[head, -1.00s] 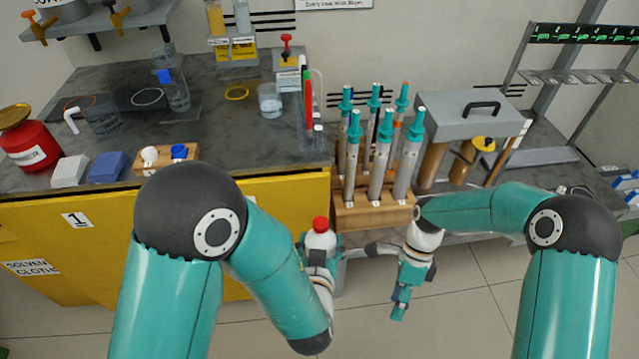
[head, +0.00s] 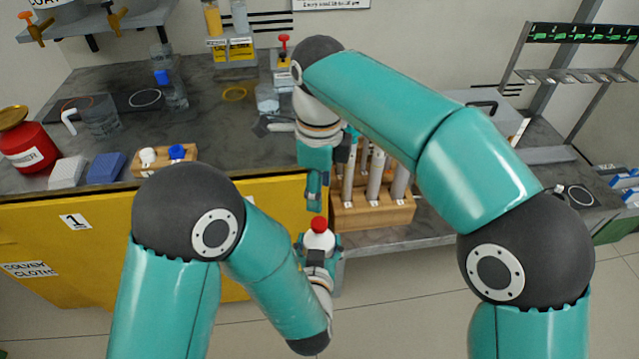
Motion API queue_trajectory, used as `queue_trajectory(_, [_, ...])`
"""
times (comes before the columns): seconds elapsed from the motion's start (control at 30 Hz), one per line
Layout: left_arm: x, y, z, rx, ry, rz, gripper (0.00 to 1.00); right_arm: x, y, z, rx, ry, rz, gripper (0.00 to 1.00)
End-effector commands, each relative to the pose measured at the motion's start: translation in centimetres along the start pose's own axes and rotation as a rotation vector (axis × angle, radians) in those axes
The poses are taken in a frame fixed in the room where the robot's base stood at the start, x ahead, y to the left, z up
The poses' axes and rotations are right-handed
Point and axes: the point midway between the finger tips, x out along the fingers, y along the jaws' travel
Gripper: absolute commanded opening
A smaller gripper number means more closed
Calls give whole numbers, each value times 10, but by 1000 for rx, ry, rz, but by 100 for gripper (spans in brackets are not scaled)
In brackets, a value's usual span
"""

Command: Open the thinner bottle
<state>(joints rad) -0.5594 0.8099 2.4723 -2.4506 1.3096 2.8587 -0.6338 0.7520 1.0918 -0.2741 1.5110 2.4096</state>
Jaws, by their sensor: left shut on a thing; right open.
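A white bottle with a red cap (head: 319,224) is upright in my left gripper (head: 319,244), in front of the yellow cabinet. The gripper is shut around the bottle's body, and the cap stands clear above the fingers. Most of the bottle is hidden by the gripper, and no label on it can be read. My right gripper (head: 316,200) points down just above the cap. It is open and empty, and a small gap shows between its fingertips and the cap. The cap is still on the bottle.
A wooden rack (head: 372,213) with several grey tubes stands just right of my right gripper, partly hidden by my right arm. A red can (head: 27,147) and a wooden block with white and blue caps (head: 140,169) are on the bench at left.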

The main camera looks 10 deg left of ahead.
Motion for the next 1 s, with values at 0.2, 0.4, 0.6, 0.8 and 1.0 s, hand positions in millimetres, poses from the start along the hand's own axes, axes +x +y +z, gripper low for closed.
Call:
queue_trajectory(0.2, [0,0,-1,-1,3,0,0,25,1,0,-2,2,2,53])
queue_trajectory(0.4, [0,0,-1,-1,3,0,0,54,1,0,-2,2,2,53])
queue_trajectory(0.6, [0,0,-1,-1,3,0,0,73,1,0,-2,1,1,53])
queue_trajectory(0.8, [0,0,-1,-1,3,0,0,77,0,0,-2,0,0,53])
queue_trajectory(1.0, [0,0,-1,-1,3,0,0,77,0,1,-2,0,0,43])
